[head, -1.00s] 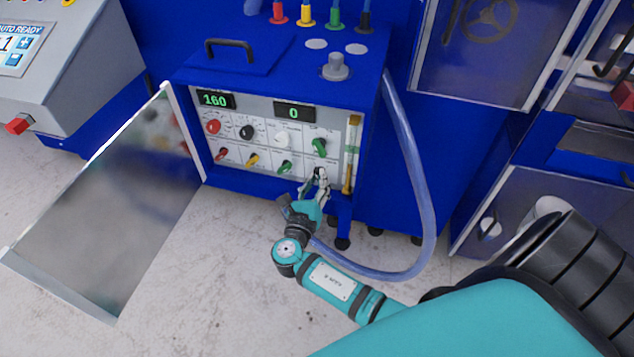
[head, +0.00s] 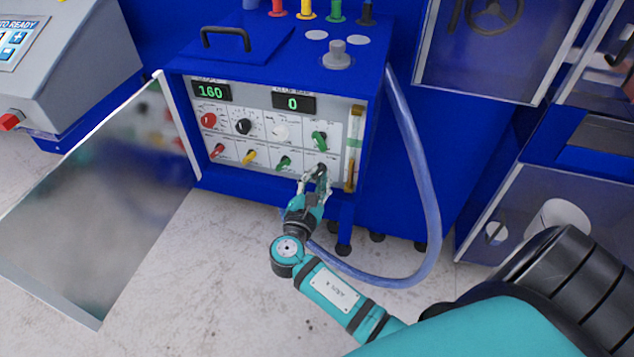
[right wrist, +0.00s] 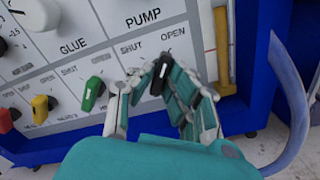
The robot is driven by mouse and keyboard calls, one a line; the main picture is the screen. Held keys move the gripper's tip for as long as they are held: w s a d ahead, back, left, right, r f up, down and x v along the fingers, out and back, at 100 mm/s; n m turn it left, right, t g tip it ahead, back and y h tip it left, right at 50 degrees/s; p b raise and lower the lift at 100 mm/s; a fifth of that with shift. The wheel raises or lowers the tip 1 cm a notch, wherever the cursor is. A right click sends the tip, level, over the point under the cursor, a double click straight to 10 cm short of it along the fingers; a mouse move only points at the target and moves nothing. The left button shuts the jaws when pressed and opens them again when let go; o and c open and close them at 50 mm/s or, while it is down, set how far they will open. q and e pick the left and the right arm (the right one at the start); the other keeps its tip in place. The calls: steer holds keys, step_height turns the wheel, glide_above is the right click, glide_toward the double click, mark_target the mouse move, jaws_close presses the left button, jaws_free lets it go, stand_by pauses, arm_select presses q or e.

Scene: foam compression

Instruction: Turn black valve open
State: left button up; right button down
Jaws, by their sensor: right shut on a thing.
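The black valve (head: 321,168) is at the lower right of the white control panel (head: 262,152). It also shows in the right wrist view (right wrist: 161,74), below the printed words SHUT and OPEN. Its handle stands nearly upright, its top leaning slightly right there. My right gripper (head: 314,179) reaches up to the panel from below and is shut on the black valve, with its fingers (right wrist: 160,90) on either side of the handle. The fingers hide part of the valve. My left gripper is not in view.
A green valve (right wrist: 93,93) is just left of the black one, with yellow (right wrist: 41,108) and red valves further left. A yellow-ended gauge tube (right wrist: 222,50) is close on the right. A clear hose (head: 420,180) hangs right of the cabinet. The open door (head: 110,200) is at left.

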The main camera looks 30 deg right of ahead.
steer(key=shift+m+b, duration=0.6)
steer(key=shift+m, duration=0.4)
steer(key=c, duration=1.3)
jaws_free()
steer(key=shift+c, duration=0.2)
steer(key=shift+s+a, duration=0.1)
steer(key=v, duration=1.2)
